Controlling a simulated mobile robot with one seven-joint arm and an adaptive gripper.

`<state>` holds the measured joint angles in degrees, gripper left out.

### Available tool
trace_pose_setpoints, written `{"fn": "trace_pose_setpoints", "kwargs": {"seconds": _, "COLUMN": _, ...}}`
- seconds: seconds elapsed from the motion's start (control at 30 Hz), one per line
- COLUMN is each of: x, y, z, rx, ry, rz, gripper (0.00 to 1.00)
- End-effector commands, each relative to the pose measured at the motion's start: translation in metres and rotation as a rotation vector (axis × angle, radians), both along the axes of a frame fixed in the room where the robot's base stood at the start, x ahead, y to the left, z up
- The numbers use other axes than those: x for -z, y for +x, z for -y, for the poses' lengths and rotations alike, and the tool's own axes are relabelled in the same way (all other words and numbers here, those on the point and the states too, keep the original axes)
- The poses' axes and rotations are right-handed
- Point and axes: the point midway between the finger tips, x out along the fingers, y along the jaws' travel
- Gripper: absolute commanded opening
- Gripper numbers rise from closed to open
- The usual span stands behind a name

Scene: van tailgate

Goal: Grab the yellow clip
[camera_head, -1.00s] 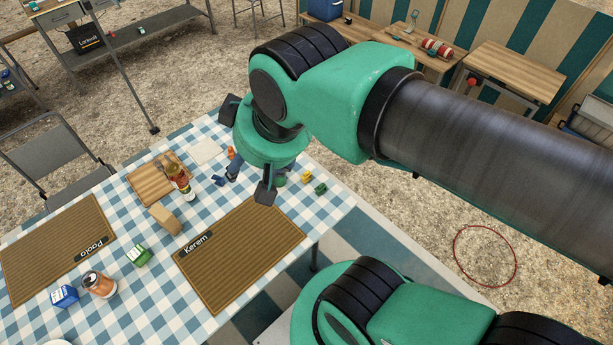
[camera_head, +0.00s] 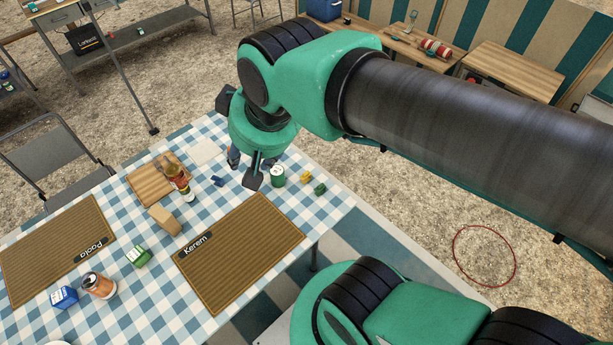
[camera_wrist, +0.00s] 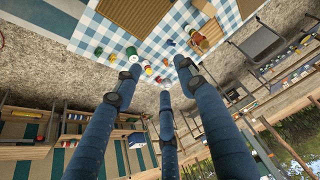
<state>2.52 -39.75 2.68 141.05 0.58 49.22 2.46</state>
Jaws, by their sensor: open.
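The yellow clip (camera_head: 306,177) lies on the checkered tablecloth near the table's right edge, between the green can and a green clip (camera_head: 320,189). It also shows small in the wrist view (camera_wrist: 112,58), left of the fingers. My gripper (camera_head: 250,168) is open, with its fingers spread and pointing down over the table's far part. It is left of the yellow clip, with the green can (camera_head: 278,175) between them. In the wrist view the three fingers (camera_wrist: 160,76) are apart with nothing between them in grip.
A blue clip (camera_head: 218,181), a bottle (camera_head: 181,183) and a cutting board (camera_head: 151,186) are left of my gripper. The Kerem placemat (camera_head: 240,250) lies in front. An orange item (camera_wrist: 147,70) shows in the wrist view. Open ground lies beyond the table's right edge.

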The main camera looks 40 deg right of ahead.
Motion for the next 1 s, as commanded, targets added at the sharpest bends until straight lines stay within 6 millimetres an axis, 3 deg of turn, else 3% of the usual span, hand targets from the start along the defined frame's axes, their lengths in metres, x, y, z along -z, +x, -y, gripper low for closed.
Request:
{"fn": "trace_pose_setpoints", "kwargs": {"seconds": 0.37, "x": 0.059, "y": 0.083, "z": 0.063, "rx": 0.305, "ry": 0.101, "rz": -0.082, "gripper": 0.41}}
{"fn": "trace_pose_setpoints", "kwargs": {"seconds": 0.6, "x": 0.118, "y": 0.123, "z": 0.118, "rx": 0.523, "ry": 0.168, "rz": -0.128, "gripper": 0.41}}
{"fn": "trace_pose_setpoints", "kwargs": {"seconds": 0.8, "x": 0.178, "y": 0.143, "z": 0.169, "rx": 0.709, "ry": 0.222, "rz": -0.162, "gripper": 0.41}}
{"fn": "trace_pose_setpoints", "kwargs": {"seconds": 1.0, "x": 0.247, "y": 0.147, "z": 0.220, "rx": 0.899, "ry": 0.274, "rz": -0.193, "gripper": 0.41}}
